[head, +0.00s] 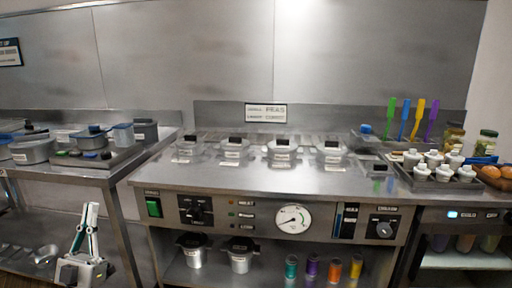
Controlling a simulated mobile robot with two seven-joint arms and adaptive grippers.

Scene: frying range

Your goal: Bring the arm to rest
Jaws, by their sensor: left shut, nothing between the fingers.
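My left gripper (91,209) is at the lower left of the head view. Its fingers point upward and are shut with nothing between them. It is in front of the left table's lower shelf, below the tabletop and apart from the things on it. My right gripper is not in view.
The steel range (265,181) in the middle bears several lidded pots in a row, with a gauge (293,219) and knobs on its front. The left table (80,171) holds pots and containers. A tray of white bottles (437,184) is at the right.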

